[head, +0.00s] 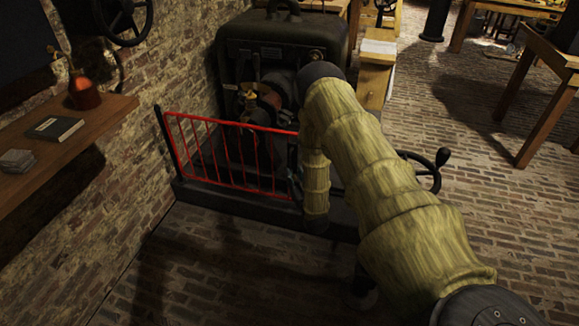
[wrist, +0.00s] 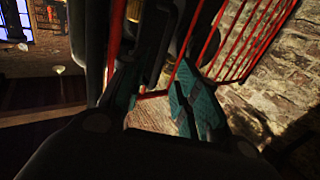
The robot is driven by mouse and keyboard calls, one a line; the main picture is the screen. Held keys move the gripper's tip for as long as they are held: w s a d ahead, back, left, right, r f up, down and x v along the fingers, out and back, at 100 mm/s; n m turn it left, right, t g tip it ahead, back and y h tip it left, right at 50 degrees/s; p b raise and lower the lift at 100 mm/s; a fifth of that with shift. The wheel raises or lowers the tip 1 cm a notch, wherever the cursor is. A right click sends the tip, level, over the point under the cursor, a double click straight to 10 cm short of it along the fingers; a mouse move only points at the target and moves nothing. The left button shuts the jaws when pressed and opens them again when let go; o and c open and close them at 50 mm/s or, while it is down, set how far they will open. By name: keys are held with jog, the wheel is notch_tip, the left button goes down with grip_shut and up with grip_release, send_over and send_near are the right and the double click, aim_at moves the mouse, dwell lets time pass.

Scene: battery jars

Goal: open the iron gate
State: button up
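The iron gate (head: 232,183) is a low red frame with thin upright bars, hung beside a dark post (head: 168,140) at the brick wall. It stands in line with the dark sill (head: 235,203), across the front of a dark machine. My gripper (head: 296,180) is at the gate's right end, mostly hidden by my arm. In the wrist view, the teal-padded fingertips (wrist: 155,95) are spread apart. A red upright (wrist: 114,40) of the gate runs down by the left finger, and more red bars (wrist: 245,40) show at right. I cannot tell whether the upright lies between the fingers.
A wooden shelf (head: 70,140) with a book (head: 55,128) and a red can (head: 84,92) juts from the left wall. The dark machine (head: 275,50) stands behind the gate. A handwheel (head: 428,170) is right of my arm. The brick floor in front is clear.

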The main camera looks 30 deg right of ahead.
aim_at(290, 165)
jog(key=shift+b+x, duration=0.3)
jog(key=shift+x, duration=3.3)
jog(key=shift+c, duration=0.5)
grip_shut()
